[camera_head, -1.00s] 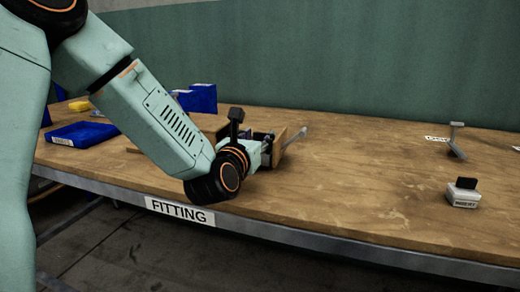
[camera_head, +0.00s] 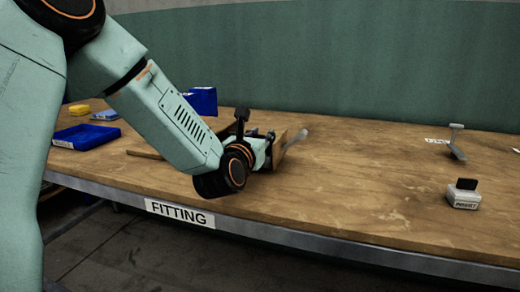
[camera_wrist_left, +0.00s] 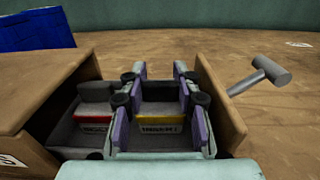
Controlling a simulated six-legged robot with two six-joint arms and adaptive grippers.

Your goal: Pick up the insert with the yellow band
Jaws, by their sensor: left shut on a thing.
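The insert with the yellow band (camera_wrist_left: 160,124) shows in the left wrist view, a dark grey block with a yellow stripe above a pale label. It sits between the purple fingers of my left gripper (camera_wrist_left: 160,80), which is shut on it. The gripper is down inside an open wooden box (camera_wrist_left: 228,115). An insert with a red band (camera_wrist_left: 93,118) stands to the left in the same box. In the head view my left gripper (camera_head: 268,146) is at the box, and its fingers are mostly hidden by the wrist. My right gripper is not seen.
A grey hammer-like tool (camera_wrist_left: 262,74) is right of the box. Blue bins (camera_head: 202,100) and a blue tray (camera_head: 86,136) lie at the left. A small white labelled block with a dark top (camera_head: 463,195) stands at the right. The bench (camera_head: 350,200) between is clear.

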